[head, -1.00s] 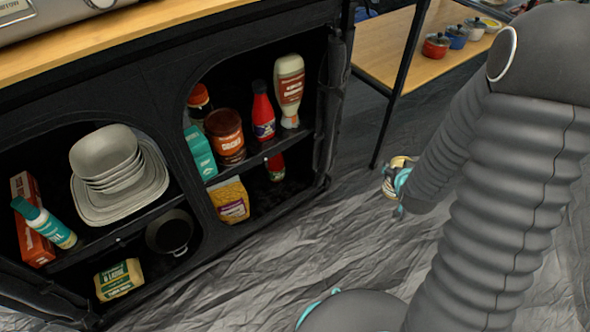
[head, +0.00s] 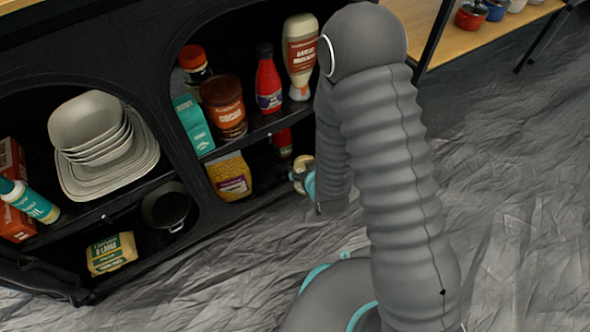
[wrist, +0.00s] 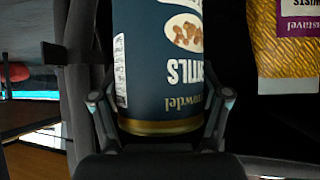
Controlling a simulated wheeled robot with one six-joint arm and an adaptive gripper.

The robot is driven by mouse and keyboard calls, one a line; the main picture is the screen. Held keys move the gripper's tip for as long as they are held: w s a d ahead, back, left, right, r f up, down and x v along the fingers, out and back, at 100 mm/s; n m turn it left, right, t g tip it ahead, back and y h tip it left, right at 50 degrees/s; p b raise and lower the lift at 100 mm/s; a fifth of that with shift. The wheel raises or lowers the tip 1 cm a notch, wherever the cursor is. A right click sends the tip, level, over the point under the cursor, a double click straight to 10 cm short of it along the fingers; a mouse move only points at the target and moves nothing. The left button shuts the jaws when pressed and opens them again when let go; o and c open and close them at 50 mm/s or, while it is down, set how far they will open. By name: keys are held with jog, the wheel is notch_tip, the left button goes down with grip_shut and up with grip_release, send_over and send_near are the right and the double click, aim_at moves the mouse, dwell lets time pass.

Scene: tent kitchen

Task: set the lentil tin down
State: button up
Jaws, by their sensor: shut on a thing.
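The lentil tin (wrist: 160,70), dark blue with a gold rim and upside-down lettering, fills the middle of the wrist view. My gripper (wrist: 160,112) is shut on it, one finger on each side. In the head view my gripper (head: 304,176) is at the front of the cabinet's lower right compartment, just right of the yellow pasta bag (head: 230,178). My arm hides most of the gripper there, and only a pale end of the tin (head: 302,162) shows. What lies under the tin is not visible.
The black cabinet's (head: 185,262) upper right shelf holds a brown jar (head: 223,105), a red bottle (head: 268,85) and a pale sauce bottle (head: 300,55). A red bottle (head: 282,142) stands inside the lower compartment. Grey bowls (head: 90,125) sit left. The crumpled floor (head: 230,270) is clear.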

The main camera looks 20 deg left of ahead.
jog(key=s+a+f+n+g+y+b, duration=0.1)
jog(key=s+a+f, duration=0.3)
jog(key=a, duration=0.1)
jog(key=s+a+f+n+g+y+b, duration=0.1)
jog(key=s+a+f+n, duration=0.1)
jog(key=s+a+f, duration=0.3)
jog(key=w+r, duration=0.1)
jog(key=w, duration=0.6)
jog(key=w+d+r, duration=0.1)
jog(key=w, duration=0.6)
jog(key=w+d+r, duration=0.1)
jog(key=w, duration=0.7)
jog(key=shift+r, duration=0.15)
notch_tip(320, 180, down, 2)
jog(key=shift+f, duration=0.25)
jog(key=shift+w+f+b, duration=0.15)
jog(key=shift+f+b, duration=0.1)
jog(key=shift+f, duration=0.9)
jog(key=shift+w+f+b, duration=0.1)
jog(key=shift+f+b, duration=0.1)
jog(key=shift+f, duration=0.9)
jog(key=shift+f, duration=0.2)
jog(key=o, duration=1.7)
jog(key=shift+r, duration=0.1)
